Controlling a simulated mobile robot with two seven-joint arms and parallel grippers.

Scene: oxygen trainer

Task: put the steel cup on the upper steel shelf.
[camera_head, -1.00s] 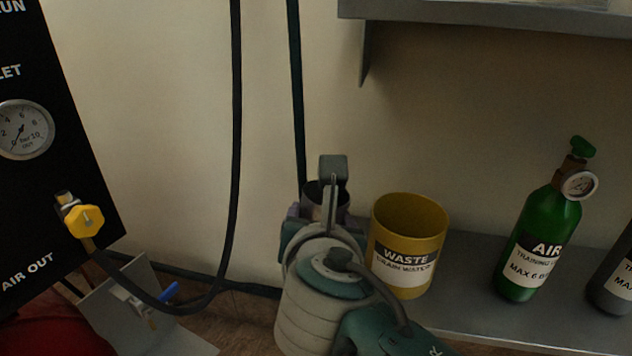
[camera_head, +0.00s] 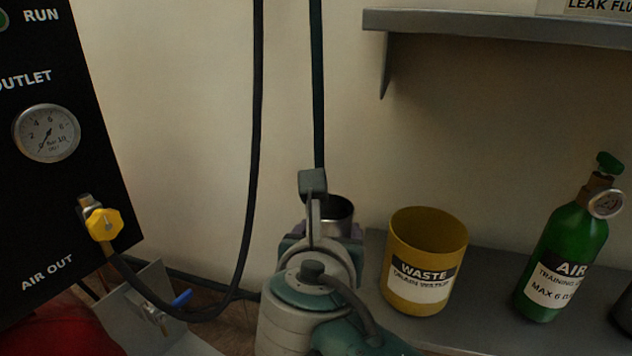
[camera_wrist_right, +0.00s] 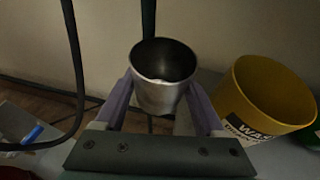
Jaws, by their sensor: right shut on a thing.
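The steel cup (camera_wrist_right: 160,88) is upright between the two fingers of my right gripper (camera_wrist_right: 158,100) in the right wrist view. The gripper is shut on it. In the head view the cup's rim (camera_head: 338,208) shows behind my right gripper (camera_head: 322,240), which hides most of the cup. The cup is left of the yellow waste container. The upper steel shelf (camera_head: 500,30) is on the wall at the upper right, higher than the cup. My left gripper is not in view.
A yellow waste container (camera_head: 428,250) and a green air cylinder (camera_head: 568,245) stand on the lower steel shelf (camera_head: 480,290). A black panel (camera_head: 60,190) with a gauge and yellow valve is at the left. Dark hoses (camera_head: 255,130) hang behind the gripper. A sign stands on the upper shelf.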

